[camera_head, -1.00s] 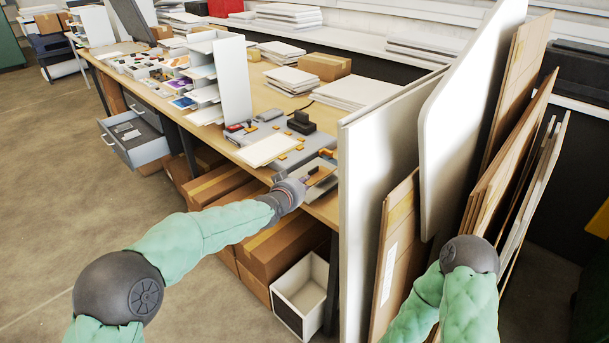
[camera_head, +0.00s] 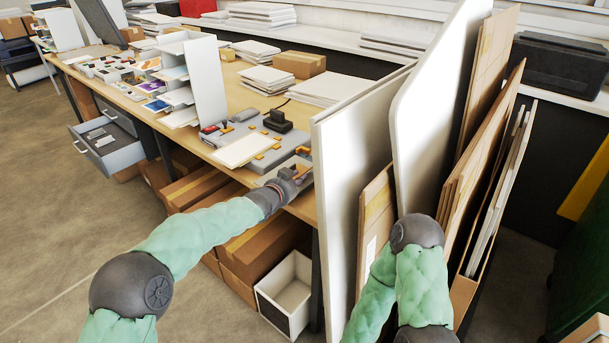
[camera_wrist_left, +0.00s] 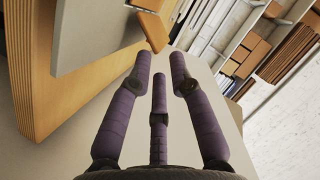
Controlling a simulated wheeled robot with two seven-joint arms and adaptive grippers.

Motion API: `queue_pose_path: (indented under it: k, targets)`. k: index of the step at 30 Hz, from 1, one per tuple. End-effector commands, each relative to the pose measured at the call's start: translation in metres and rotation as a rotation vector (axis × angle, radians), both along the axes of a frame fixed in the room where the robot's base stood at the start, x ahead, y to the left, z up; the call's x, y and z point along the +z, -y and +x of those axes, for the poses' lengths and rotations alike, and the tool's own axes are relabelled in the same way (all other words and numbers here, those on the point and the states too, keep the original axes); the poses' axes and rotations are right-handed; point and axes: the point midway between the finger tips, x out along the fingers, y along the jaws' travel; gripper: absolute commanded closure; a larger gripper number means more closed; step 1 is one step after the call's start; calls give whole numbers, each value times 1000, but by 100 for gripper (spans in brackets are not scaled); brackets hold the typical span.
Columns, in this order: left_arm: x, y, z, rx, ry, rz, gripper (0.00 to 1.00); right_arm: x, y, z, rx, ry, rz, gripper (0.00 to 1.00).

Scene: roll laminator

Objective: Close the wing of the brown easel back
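A small orange-brown piece (camera_head: 302,171), apparently part of the brown easel back, shows at the workbench's front edge beside the white panel. In the left wrist view an orange-brown flap (camera_wrist_left: 153,30) sticks out past a grey plate (camera_wrist_left: 88,30), just beyond my fingertips. I cannot tell the whole back from its wing. My left gripper (camera_head: 293,174) is at the bench edge next to this piece; in the wrist view its purple fingers (camera_wrist_left: 160,70) are spread and empty, with no clear contact. My right arm shows by the leaning boards, but its gripper is not in view.
Tall white panels (camera_head: 350,150) and brown boards (camera_head: 480,160) lean close to the right of my left gripper. The workbench (camera_head: 250,92) holds a grey machine (camera_head: 262,140) and paper stacks. A white bin (camera_head: 290,290) and cardboard boxes (camera_head: 262,255) stand below. An open drawer (camera_head: 108,150) juts out left.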

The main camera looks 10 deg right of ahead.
Motion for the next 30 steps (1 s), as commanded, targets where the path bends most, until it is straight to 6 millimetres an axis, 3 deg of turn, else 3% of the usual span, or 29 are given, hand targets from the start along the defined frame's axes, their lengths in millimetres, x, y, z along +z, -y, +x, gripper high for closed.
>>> queue_pose_path:
  k: [15, 30]
  targets:
    - [-16, 31, 40, 1, -1, 0, 79, 1, 0, 0, 0, 0, 0, 57]
    - [-19, 37, 48, 1, 0, -1, 79, 2, 0, 0, 0, 0, 0, 57]
